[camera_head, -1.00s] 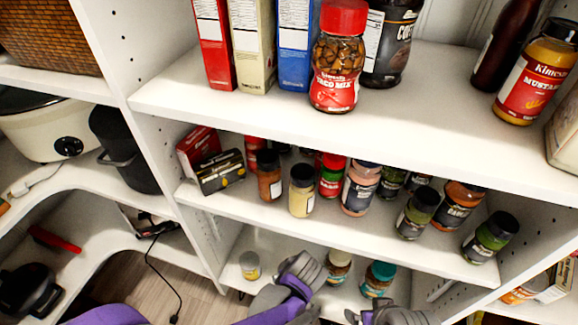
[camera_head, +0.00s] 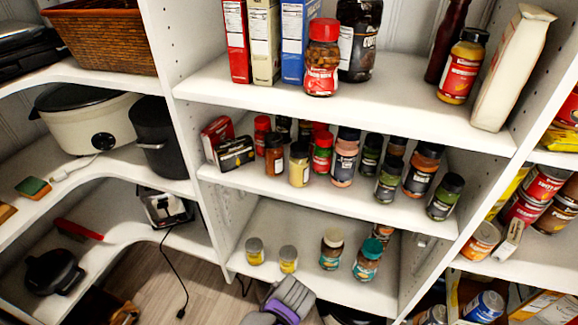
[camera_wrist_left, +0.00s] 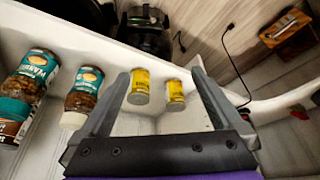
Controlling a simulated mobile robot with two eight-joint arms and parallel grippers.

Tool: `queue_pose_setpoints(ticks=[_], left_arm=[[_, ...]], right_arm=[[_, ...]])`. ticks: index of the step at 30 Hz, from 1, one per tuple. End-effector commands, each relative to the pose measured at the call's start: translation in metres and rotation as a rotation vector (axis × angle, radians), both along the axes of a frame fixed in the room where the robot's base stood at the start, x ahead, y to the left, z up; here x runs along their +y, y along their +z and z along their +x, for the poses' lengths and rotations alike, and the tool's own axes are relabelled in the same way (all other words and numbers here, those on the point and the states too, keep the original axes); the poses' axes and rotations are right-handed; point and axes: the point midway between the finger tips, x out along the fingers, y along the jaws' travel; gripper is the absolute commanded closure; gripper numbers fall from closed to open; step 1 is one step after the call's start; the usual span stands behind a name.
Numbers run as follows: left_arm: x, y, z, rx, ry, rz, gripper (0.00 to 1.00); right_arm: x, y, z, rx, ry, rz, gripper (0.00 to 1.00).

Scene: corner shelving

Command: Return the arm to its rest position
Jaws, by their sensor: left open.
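My left gripper (camera_head: 285,300) shows at the bottom of the head view, grey with a purple band, in front of the lowest shelf (camera_head: 300,240). Only its hand end shows; the rest of the arm is out of frame. In the left wrist view the fingers (camera_wrist_left: 160,78) are spread, with nothing held between them. Two small yellow jars (camera_wrist_left: 141,88) (camera_wrist_left: 175,96) stand beyond the fingertips on the white shelf. In the head view these yellow jars (camera_head: 255,251) (camera_head: 288,259) are on the lowest shelf. My right gripper is not in view.
Teal-labelled jars (camera_head: 367,259) (camera_head: 331,249) stand on the lowest shelf near the gripper. Spice jars (camera_head: 345,158) crowd the middle shelf above. A black cable (camera_head: 175,270) hangs to the floor (camera_head: 150,275) at left. Cans (camera_head: 525,200) fill the right shelves.

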Motion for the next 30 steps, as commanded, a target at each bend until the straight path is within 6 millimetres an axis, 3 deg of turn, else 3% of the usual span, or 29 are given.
queue_pose_setpoints(ticks=[1, 8, 12, 18, 24, 30], left_arm=[[0.014, 0.030, -0.004, -0.001, -0.006, 0.001, 0.00], [0.069, 0.123, -0.032, 0.006, -0.089, -0.005, 0.00], [0.107, 0.187, -0.060, -0.006, -0.151, -0.008, 0.00], [0.144, 0.256, -0.096, -0.047, -0.236, -0.002, 0.00], [0.157, 0.286, -0.112, -0.083, -0.284, 0.009, 0.00], [0.159, 0.288, -0.115, -0.090, -0.297, 0.013, 0.00]], right_arm=[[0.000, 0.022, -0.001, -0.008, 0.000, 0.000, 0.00], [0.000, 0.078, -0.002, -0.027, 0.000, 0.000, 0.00], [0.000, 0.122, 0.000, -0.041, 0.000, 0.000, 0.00], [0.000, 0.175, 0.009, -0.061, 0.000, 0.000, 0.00], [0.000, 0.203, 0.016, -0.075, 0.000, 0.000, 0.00], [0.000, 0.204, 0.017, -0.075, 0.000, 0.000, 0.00]])
